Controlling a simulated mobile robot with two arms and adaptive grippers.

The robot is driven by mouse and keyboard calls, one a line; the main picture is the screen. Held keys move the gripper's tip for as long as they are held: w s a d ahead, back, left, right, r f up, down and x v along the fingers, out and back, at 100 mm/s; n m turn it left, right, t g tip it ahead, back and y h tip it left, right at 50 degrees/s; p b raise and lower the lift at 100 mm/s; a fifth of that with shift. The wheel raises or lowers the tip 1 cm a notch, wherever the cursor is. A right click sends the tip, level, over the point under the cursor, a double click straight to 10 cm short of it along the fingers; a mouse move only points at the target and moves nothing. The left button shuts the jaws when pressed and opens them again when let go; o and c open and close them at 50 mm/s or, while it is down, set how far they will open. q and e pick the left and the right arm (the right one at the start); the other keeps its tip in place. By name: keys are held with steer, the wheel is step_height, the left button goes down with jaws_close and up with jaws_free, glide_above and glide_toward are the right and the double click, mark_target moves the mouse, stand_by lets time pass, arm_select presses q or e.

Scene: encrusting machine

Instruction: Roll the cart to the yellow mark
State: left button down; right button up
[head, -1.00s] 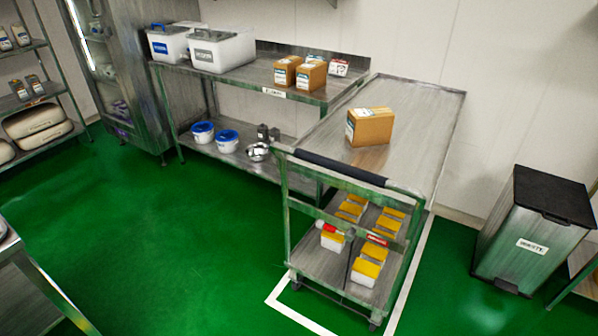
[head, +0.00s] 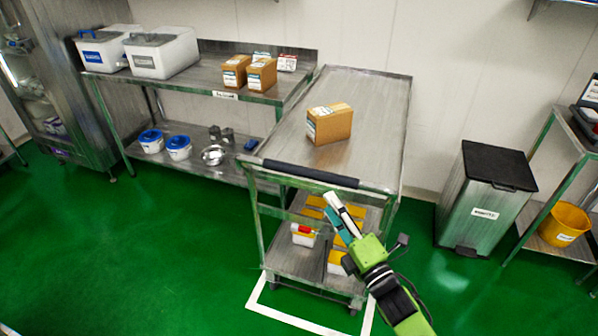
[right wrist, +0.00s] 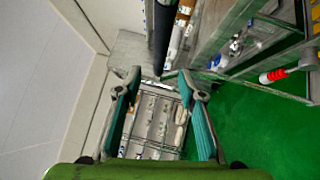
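A steel cart (head: 365,105) with green posts stands by the wall, a cardboard box (head: 330,123) on its top and yellow-lidded tubs on its lower shelf. Its dark push handle (head: 310,174) runs along the near end. My right gripper (head: 337,212) is in front of the cart's near end, just below the handle in the picture; contact cannot be told. In the right wrist view its teal fingers (right wrist: 160,98) are apart with nothing between them, and a dark bar (right wrist: 161,38) shows beyond. My left gripper is out of view. No yellow floor mark is seen.
White floor lines (head: 285,318) edge the cart's spot. A steel table (head: 200,82) with bins and boxes stands left of the cart. A black-lidded waste bin (head: 485,205) and a rack with a yellow bucket (head: 563,224) stand right. The green floor at left is clear.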

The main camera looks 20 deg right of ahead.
mark_target(310, 175)
steer(key=p+x, duration=0.2)
steer(key=x, duration=1)
steer(key=shift+w, duration=0.3)
jaws_close()
